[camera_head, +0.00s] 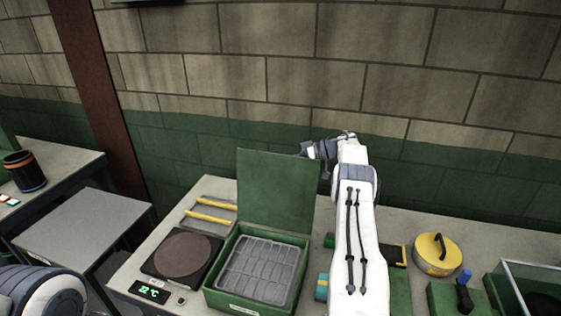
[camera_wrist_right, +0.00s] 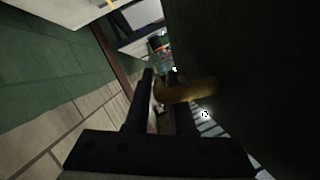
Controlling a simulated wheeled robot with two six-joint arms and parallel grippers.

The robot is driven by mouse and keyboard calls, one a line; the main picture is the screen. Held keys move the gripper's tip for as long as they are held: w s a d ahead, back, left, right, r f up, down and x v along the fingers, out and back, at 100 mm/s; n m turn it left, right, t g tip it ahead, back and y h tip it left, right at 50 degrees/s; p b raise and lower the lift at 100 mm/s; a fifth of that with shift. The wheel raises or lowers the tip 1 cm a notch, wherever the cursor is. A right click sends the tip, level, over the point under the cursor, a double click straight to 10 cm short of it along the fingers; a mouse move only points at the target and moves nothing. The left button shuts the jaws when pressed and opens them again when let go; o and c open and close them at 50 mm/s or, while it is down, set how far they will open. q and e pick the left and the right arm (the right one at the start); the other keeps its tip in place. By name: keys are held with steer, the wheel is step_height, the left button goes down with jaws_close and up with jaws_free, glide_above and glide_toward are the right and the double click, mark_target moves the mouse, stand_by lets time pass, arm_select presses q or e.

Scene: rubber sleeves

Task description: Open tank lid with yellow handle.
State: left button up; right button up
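A green tank (camera_head: 213,297) stands on the bench with its green lid (camera_head: 275,190) swung up, about upright at the back. A grey ribbed insert (camera_head: 262,270) shows inside. My right arm reaches past the lid's right side, and my right gripper (camera_head: 308,152) is at its upper right edge, partly hidden. In the right wrist view, the fingers of my right gripper (camera_wrist_right: 164,95) lie on either side of a yellow handle (camera_wrist_right: 195,90) on the lid's dark outer face and appear closed on it. My left gripper is out of view; only part of my left arm shows at lower left.
A hot plate (camera_head: 182,255) and yellow-handled tools (camera_head: 208,212) lie left of the tank. A round yellow lid (camera_head: 437,255) with a black handle and a clear-walled box (camera_head: 507,290) stand to the right. A brick wall is close behind.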

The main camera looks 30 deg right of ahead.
steer(key=shift+o, duration=1.2)
steer(key=shift+f, duration=0.1)
steer(key=shift+r+b, duration=0.5)
steer(key=shift+r, duration=0.05)
step_height(320, 180, up, 3)
steer(key=shift+f+b, duration=0.1)
steer(key=shift+b, duration=0.85)
steer(key=s+d+r+b, duration=0.2)
steer(key=s+d+r, duration=0.3)
steer(key=s, duration=0.5)
step_height(320, 180, up, 2)
steer(key=shift+d+r+b, duration=0.2)
steer(key=shift+d+b, duration=0.15)
steer(key=shift+d, duration=0.05)
